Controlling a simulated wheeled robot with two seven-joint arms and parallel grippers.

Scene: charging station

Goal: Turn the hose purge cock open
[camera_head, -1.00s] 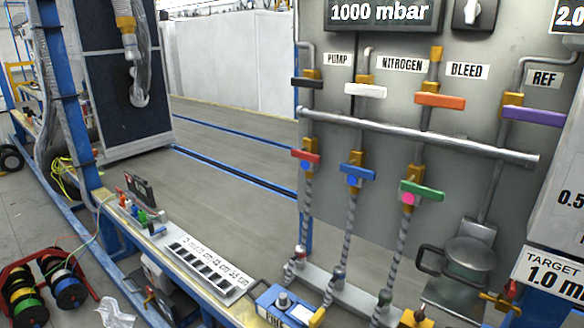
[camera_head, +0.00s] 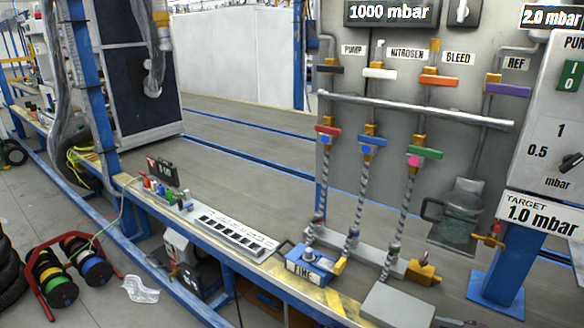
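No part is labelled as the hose purge cock, and I cannot tell which one it is. Three cocks hang below the grey manifold pipe (camera_head: 420,108), with a red handle (camera_head: 327,130), a blue handle (camera_head: 372,141) and a green handle (camera_head: 425,152). All three handles lie roughly crosswise to their braided hoses (camera_head: 360,195). A small brass cock (camera_head: 490,239) with a red part sits beside the glass jar (camera_head: 460,218). A brass fitting (camera_head: 424,270) stands at the bench's right. Neither gripper is in view.
Above the pipe are black (camera_head: 330,69), white (camera_head: 380,73), orange (camera_head: 439,80) and purple (camera_head: 508,89) handles. A blue box (camera_head: 310,265), a slotted tray (camera_head: 235,235) and a grey box (camera_head: 398,306) occupy the bench. Cable reels (camera_head: 60,275) stand on the floor left.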

